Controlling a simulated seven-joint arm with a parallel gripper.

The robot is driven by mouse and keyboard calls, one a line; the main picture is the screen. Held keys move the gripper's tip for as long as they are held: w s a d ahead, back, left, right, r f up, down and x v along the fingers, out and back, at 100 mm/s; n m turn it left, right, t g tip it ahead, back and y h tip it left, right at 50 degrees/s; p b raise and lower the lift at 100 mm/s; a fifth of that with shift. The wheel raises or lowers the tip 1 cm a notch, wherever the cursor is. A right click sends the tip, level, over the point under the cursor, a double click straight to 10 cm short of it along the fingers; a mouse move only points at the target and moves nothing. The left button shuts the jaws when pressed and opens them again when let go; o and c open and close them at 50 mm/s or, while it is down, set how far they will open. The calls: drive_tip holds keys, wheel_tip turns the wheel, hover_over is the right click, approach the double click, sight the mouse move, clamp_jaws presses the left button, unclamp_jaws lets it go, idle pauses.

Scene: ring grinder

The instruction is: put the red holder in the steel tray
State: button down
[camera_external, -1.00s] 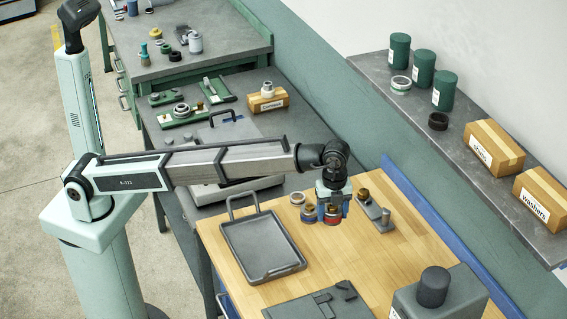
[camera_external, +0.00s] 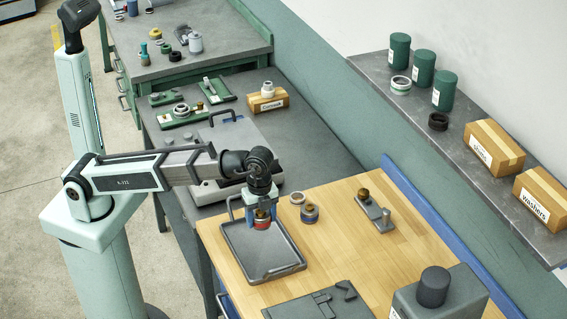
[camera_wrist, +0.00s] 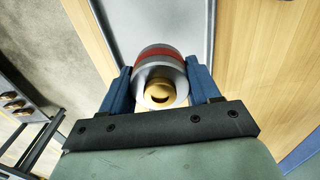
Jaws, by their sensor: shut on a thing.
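The red holder (camera_external: 262,222) is a short round piece with a red band, a steel rim and a brass centre. It also shows in the wrist view (camera_wrist: 158,54). My gripper (camera_external: 262,212) is shut on it, with blue fingers on either side; the gripper shows in the wrist view too (camera_wrist: 160,88). The steel tray (camera_external: 266,262) is a shallow grey tray with a rim and a handle, on the wooden bench. The holder is over the upper part of the tray; I cannot tell its exact height. The tray shows behind the holder in the wrist view (camera_wrist: 190,22).
A grey fixture with posts (camera_external: 375,212) is farther right. A dark flat plate (camera_external: 320,303) and a grey machine (camera_external: 440,295) are at the front. The tray floor looks empty.

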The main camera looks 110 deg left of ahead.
sight(262, 248)
drive_tip(key=shift+f, duration=4.8)
drive_tip(key=shift+f, duration=0.1)
drive_tip(key=shift+c, duration=1.2)
unclamp_jaws()
wheel_tip(262, 248, up, 12)
drive_tip(key=shift+r, duration=0.15)
